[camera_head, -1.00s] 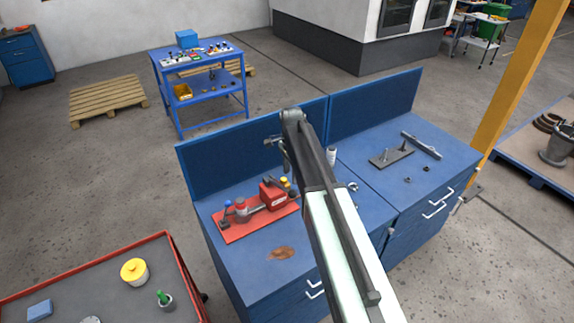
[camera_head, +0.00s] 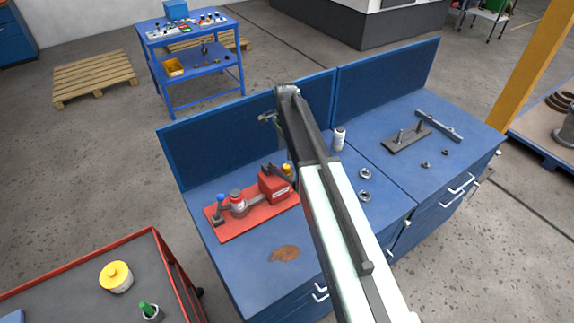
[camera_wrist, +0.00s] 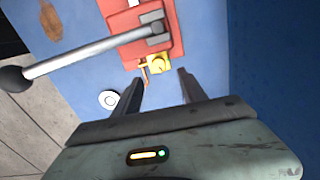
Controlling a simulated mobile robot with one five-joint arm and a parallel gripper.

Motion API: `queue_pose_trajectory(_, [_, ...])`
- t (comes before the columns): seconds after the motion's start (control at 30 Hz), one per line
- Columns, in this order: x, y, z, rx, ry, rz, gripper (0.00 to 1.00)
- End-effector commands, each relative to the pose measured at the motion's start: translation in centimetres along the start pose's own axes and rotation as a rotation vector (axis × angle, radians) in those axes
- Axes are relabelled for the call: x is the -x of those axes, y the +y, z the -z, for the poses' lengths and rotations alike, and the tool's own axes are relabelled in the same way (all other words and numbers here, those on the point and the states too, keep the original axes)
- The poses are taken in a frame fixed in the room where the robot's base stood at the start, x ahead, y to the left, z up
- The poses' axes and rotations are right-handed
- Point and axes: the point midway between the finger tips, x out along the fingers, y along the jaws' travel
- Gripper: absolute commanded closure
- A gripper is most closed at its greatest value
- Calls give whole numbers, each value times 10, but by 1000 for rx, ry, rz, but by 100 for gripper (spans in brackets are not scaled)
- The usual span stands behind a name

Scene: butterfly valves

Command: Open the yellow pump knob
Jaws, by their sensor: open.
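The red pump (camera_head: 276,186) sits on a red base plate (camera_head: 240,225) on the blue workbench. Its yellow knob (camera_head: 287,170) is at the right end, partly hidden behind my arm. In the wrist view the yellow knob (camera_wrist: 158,63) lies just beyond and between my gripper's fingertips (camera_wrist: 158,77). The fingers are open, with clear space between them, and nothing is held. I cannot tell whether they touch the knob. A grey lever (camera_wrist: 90,55) with a black ball end crosses the upper left of the wrist view.
A white bottle (camera_head: 338,138) and metal rings (camera_head: 364,174) stand right of my arm. A blue back panel (camera_head: 220,145) rises behind the pump. A red-edged cart (camera_head: 60,287) is at lower left. A brown stain (camera_head: 284,253) marks the bare bench front.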

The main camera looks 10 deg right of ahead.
Motion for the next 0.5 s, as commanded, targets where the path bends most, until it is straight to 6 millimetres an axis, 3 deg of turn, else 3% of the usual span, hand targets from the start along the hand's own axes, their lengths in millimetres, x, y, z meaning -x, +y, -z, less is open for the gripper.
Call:
queue_pose_trajectory(0.27, [-11,1,3,-4,0,0,51])
queue_pose_trajectory(0.5, [-51,1,3,-4,0,0,51])
